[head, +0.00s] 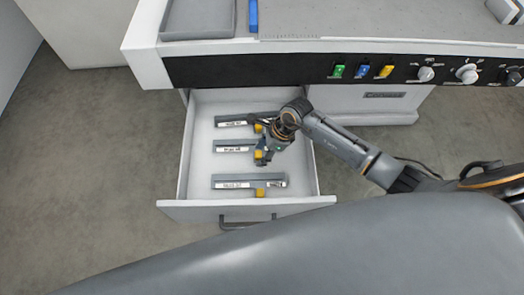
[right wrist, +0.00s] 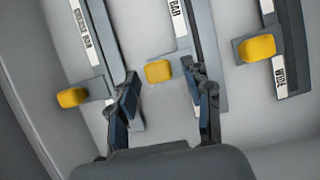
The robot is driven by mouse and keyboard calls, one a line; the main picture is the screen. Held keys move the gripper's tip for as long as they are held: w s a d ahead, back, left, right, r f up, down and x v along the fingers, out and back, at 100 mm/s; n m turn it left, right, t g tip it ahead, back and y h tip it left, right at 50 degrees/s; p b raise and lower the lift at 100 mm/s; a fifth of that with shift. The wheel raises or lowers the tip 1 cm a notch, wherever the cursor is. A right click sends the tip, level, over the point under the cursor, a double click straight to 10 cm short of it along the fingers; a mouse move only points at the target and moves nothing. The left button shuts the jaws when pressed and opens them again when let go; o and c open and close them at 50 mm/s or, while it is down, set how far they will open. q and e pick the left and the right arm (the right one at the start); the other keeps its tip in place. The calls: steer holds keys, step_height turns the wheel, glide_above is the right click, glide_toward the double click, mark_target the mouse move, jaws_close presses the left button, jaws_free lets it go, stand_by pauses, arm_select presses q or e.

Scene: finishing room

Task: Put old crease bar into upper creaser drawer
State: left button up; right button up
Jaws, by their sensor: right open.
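The creaser drawer (head: 187,211) is pulled open and holds three grey bars with white labels and yellow knobs. The back bar (head: 232,120), middle bar (head: 232,147) and front bar (head: 233,182) lie side by side, apart. The labels are too small to tell which bar is the old one. My right gripper (head: 267,157) is over the drawer, by the knob end of the middle bar. In the right wrist view my right gripper (right wrist: 162,84) is open, its fingers either side of the middle yellow knob (right wrist: 158,71). Whether they touch it I cannot tell. My left gripper is out of view.
The creaser (head: 290,70) stands behind the drawer, with coloured buttons and knobs on its dark panel. A grey tray (head: 199,32) and a blue object (head: 253,16) are on its top. Bare drawer floor lies between the bars. The floor (head: 80,170) at left is clear.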

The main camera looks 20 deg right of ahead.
steer(key=v, duration=1.2)
steer(key=shift+s, duration=0.1)
